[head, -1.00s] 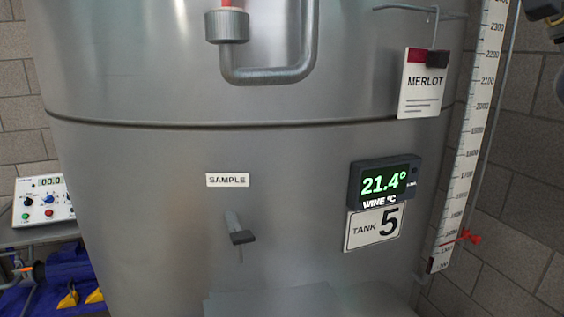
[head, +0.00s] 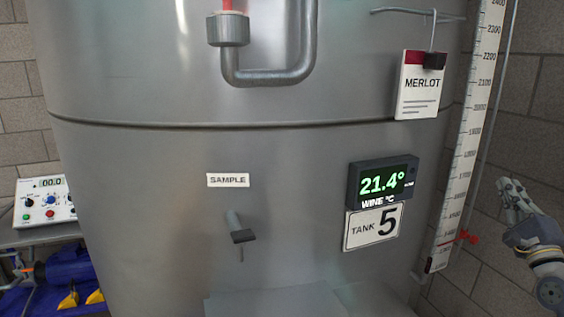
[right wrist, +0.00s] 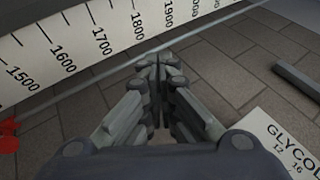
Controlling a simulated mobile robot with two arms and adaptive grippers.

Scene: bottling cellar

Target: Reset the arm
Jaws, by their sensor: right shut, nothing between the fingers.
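My right gripper (head: 514,196) is at the right edge of the head view, to the right of the level scale. Its fingers point up and a little left, with the brick wall behind. In the right wrist view its fingertips (right wrist: 158,60) meet, with nothing held between them. My left gripper does not show in the head view.
The steel tank (head: 150,190) fills the middle, with a sample tap (head: 240,235), a temperature display (head: 381,181) and a MERLOT tag (head: 420,85). The level scale (head: 468,150) with its red marker (head: 467,237) stands close to my right gripper. A control box (head: 45,201) is at left.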

